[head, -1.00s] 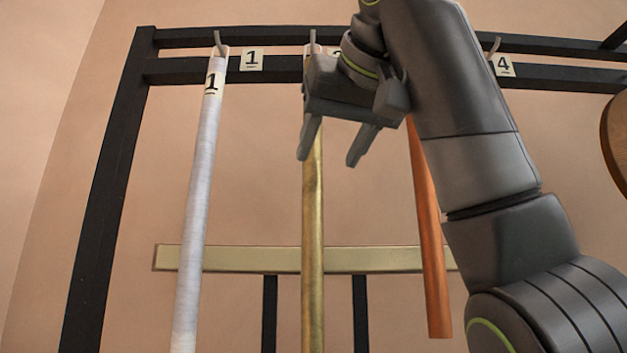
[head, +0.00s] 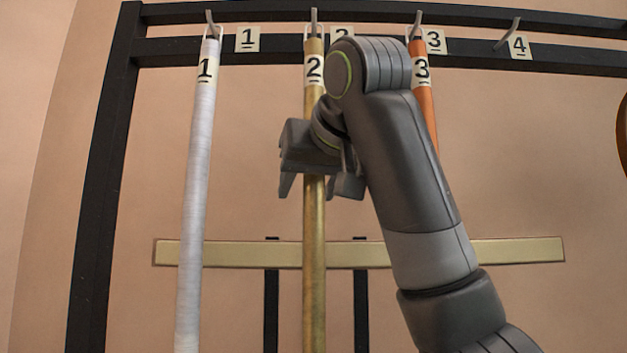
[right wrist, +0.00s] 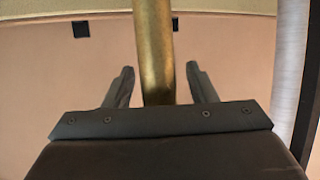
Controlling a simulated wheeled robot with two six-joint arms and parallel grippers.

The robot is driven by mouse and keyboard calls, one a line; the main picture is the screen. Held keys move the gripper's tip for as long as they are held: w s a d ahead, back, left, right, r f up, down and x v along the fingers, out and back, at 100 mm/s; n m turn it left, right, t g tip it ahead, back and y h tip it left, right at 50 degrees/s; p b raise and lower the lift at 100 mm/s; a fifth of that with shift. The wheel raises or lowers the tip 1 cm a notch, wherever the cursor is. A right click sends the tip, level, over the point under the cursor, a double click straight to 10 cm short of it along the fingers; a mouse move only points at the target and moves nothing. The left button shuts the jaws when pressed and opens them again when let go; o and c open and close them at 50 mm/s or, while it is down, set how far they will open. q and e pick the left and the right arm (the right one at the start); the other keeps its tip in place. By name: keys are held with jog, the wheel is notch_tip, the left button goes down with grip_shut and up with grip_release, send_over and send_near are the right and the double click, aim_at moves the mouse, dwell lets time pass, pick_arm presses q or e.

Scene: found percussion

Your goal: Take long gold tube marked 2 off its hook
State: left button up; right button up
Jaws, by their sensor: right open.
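The long gold tube (head: 314,245) marked 2 hangs upright from a hook (head: 314,20) on the black rack. Its label shows near its top, just left of my right arm. My right gripper (head: 317,190) is open around the middle of the upper tube, one finger on each side. In the right wrist view the tube (right wrist: 155,50) runs between the two open fingers (right wrist: 160,85), with a gap visible on both sides. My left gripper is not in view.
A white tube (head: 195,200) marked 1 hangs to the left and an orange tube (head: 427,120) marked 3 to the right, partly behind my arm. Hook 4 (head: 512,30) is empty. A pale horizontal bar (head: 510,250) crosses behind the tubes.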

jog(key=shift+s, duration=0.1)
jog(key=shift+s, duration=0.1)
jog(key=shift+c, duration=1.2)
grip_shut()
jog(key=shift+r, duration=0.1)
jog(key=shift+r, duration=0.15)
jog(key=s+r+b, duration=0.1)
jog(key=s+b, duration=1.2)
jog(key=s, duration=0.5)
jog(key=shift+r, duration=0.1)
